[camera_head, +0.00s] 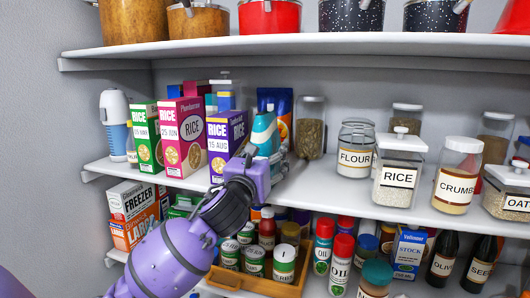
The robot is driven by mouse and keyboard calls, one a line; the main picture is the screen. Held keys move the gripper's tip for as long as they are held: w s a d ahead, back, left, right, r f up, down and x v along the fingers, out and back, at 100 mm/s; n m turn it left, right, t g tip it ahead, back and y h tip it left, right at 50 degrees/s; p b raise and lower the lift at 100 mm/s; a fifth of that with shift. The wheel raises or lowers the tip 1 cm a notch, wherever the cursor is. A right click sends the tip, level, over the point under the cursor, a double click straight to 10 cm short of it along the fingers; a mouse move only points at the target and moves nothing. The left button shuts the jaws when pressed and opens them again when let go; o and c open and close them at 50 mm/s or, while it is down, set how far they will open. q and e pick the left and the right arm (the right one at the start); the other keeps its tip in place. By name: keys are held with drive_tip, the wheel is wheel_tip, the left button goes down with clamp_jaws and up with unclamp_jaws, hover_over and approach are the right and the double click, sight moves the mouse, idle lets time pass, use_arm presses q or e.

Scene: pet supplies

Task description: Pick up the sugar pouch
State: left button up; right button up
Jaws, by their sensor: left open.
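A teal pouch (265,128) stands on the middle shelf, right of the purple rice box; its label is too small to read. A dark blue pouch with orange (284,108) stands behind it. I cannot read the word sugar on either. My left gripper (266,157) is open at the front of the teal pouch, its fingers around or just before the pouch's lower part. The gripper hides that part, and I cannot tell whether they touch. My right gripper is not in view.
Rice boxes (181,138) stand close on the left of the pouch. A tall jar (310,128) and a flour jar (355,148) stand to the right. The middle shelf (318,185) is bare in front of them. The upper shelf (300,44) hangs above.

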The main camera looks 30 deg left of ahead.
use_arm(q)
drive_tip(key=shift+w, duration=0.2)
drive_tip(key=shift+s, duration=0.15)
drive_tip(key=shift+c, duration=0.9)
drive_tip(key=c, duration=1.1)
drive_tip(key=shift+r, duration=0.2)
drive_tip(key=shift+c, duration=0.6)
